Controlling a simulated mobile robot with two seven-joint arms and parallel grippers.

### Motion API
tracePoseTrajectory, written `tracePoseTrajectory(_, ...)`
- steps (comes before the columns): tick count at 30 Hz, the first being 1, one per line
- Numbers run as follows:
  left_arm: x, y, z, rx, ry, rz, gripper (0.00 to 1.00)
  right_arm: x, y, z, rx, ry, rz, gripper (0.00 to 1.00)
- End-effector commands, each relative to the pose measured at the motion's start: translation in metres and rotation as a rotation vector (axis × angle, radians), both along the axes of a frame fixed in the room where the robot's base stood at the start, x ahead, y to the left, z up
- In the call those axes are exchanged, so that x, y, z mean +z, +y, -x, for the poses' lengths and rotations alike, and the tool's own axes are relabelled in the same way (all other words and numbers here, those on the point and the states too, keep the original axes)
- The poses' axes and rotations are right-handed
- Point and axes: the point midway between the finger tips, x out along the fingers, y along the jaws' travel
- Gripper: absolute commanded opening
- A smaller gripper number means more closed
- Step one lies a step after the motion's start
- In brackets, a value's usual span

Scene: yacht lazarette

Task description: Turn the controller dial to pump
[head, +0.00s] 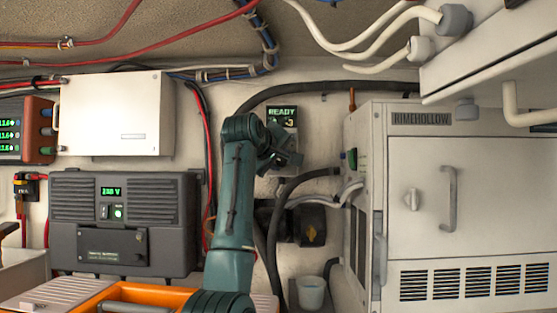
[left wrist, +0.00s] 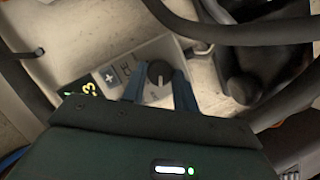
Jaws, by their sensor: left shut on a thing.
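The controller (head: 283,116) is a small wall panel with a lit screen reading READY, in the upper middle of the head view. In the left wrist view its pale face (left wrist: 121,72) shows a plus button and a dark round dial (left wrist: 159,73) with a light pointer line. My left gripper (left wrist: 160,86) has its two blue fingers on either side of the dial and is shut on it. In the head view the left gripper (head: 280,160) covers the dial and the lower part of the panel. The dial's labels are too small to read. My right gripper is not in view.
Thick black hoses (head: 290,190) run just right of and below the controller. A white RIMEHOLLOW cabinet (head: 437,180) stands to the right. A grey 230 V unit (head: 125,215) is on the left wall, with an orange case (head: 150,294) below.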

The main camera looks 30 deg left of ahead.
Motion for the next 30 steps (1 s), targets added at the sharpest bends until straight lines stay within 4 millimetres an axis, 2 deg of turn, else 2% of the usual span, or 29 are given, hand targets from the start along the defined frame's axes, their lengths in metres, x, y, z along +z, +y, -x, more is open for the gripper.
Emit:
tracePoseTrajectory(21, 0.0029, -0.0028, -0.0018, 0.002, 0.28, -0.453, 0.06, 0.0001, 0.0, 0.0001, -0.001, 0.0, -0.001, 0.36)
tracePoseTrajectory(30, 0.0029, -0.0041, -0.0025, 0.001, 0.363, -0.587, 0.06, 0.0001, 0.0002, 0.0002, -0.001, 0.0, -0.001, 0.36)
